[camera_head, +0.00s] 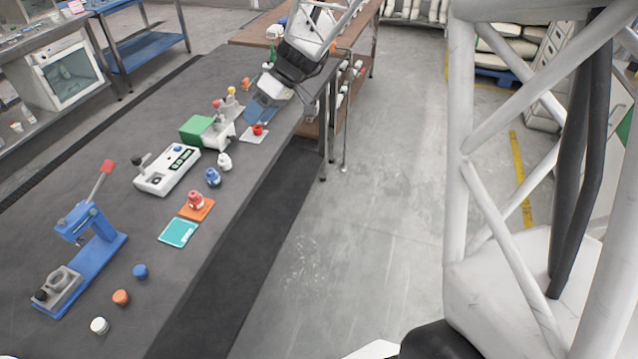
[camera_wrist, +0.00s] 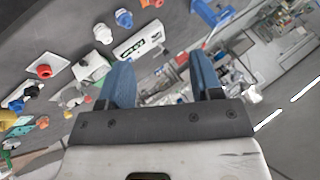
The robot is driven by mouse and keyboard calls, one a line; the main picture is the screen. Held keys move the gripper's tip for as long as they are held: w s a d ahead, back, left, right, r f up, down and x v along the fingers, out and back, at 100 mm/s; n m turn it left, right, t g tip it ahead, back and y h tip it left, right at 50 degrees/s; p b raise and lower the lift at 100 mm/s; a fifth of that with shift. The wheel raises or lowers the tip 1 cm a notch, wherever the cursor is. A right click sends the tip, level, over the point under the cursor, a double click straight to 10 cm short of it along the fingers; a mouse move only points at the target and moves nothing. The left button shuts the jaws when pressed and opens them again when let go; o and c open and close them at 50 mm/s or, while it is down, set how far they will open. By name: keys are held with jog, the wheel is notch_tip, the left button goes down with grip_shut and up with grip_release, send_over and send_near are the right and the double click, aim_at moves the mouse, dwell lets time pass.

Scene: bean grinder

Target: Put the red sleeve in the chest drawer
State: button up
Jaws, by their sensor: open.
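A red ring-like piece (camera_head: 258,129), which looks like the red sleeve, sits on a white plate (camera_head: 248,137) on the dark bench; it also shows in the wrist view (camera_wrist: 43,71). A green and white box (camera_head: 199,131) stands beside it to the left. I cannot tell which thing is the chest, and no open drawer can be made out. My gripper (camera_head: 260,110) is above the far part of the bench, just beyond the red piece. In the wrist view, its blue fingers (camera_wrist: 162,78) are apart with nothing held between them.
Small knobs on stems (camera_head: 231,93) stand close left of my gripper.

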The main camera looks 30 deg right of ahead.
jog(key=s+r+m+t+h, duration=0.1)
jog(key=s+m+h, duration=0.3)
jog(key=s, duration=1.2)
jog(key=s+r+m+t+h, duration=0.1)
jog(key=s+r+m+h, duration=0.3)
jog(key=s, duration=1.1)
jog(key=shift+s, duration=0.35)
jog(key=shift+a, duration=0.1)
jog(key=shift+o, duration=0.6)
jog(key=shift+w+r, duration=0.1)
jog(key=shift+w, duration=0.05)
